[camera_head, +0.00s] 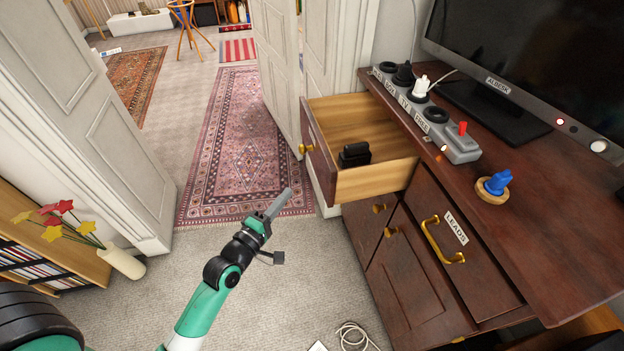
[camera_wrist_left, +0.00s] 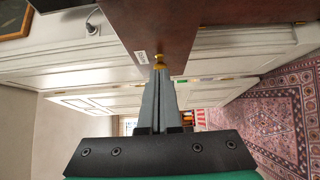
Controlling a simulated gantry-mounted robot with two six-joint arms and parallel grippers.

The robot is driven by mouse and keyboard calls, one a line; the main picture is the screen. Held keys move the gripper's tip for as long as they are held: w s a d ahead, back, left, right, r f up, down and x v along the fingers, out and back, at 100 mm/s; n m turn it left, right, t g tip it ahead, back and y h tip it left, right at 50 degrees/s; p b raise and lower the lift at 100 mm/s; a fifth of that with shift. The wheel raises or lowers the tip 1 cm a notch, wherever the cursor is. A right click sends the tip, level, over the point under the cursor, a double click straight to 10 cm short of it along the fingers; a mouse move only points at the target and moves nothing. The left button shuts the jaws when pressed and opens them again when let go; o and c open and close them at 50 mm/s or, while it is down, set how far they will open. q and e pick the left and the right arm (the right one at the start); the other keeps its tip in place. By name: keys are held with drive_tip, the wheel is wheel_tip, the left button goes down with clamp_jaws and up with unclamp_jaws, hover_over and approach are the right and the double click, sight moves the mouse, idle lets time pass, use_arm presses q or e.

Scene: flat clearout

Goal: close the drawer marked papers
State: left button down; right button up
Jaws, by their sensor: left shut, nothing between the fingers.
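A dark wooden drawer (camera_head: 375,181) stands pulled out from the sideboard, with a brass knob (camera_head: 307,148) on its front and a black object (camera_head: 354,154) inside. In the left wrist view the drawer front (camera_wrist_left: 165,28) carries a small white label (camera_wrist_left: 141,57), too small to read, beside the knob (camera_wrist_left: 159,62). My left gripper (camera_head: 283,198) is shut and empty, out in front of the drawer front. In the left wrist view its fingertips (camera_wrist_left: 159,70) point at the knob; I cannot tell the exact gap. My right gripper is not in view.
The sideboard top (camera_head: 540,230) holds a labelled power strip (camera_head: 425,110), a monitor (camera_head: 530,60) and a blue object on a round base (camera_head: 496,183). A closed drawer marked LEADS (camera_head: 456,228) is nearer. A white door (camera_head: 280,60) stands behind the open drawer. A vase (camera_head: 122,263) stands at left.

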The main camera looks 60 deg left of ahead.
sight(320, 169)
use_arm(q)
drive_tip(key=w+a+b, duration=0.1)
drive_tip(key=w, duration=0.2)
drive_tip(key=w+b, duration=0.1)
drive_tip(key=w, duration=0.2)
drive_tip(key=w+a+b, duration=0.1)
drive_tip(key=w, duration=0.1)
drive_tip(key=shift+w+a+f, duration=0.15)
drive_tip(key=shift+w+a, duration=0.15)
drive_tip(key=shift+w, duration=0.1)
drive_tip(key=shift+w+d, duration=0.15)
drive_tip(key=shift+w, duration=0.35)
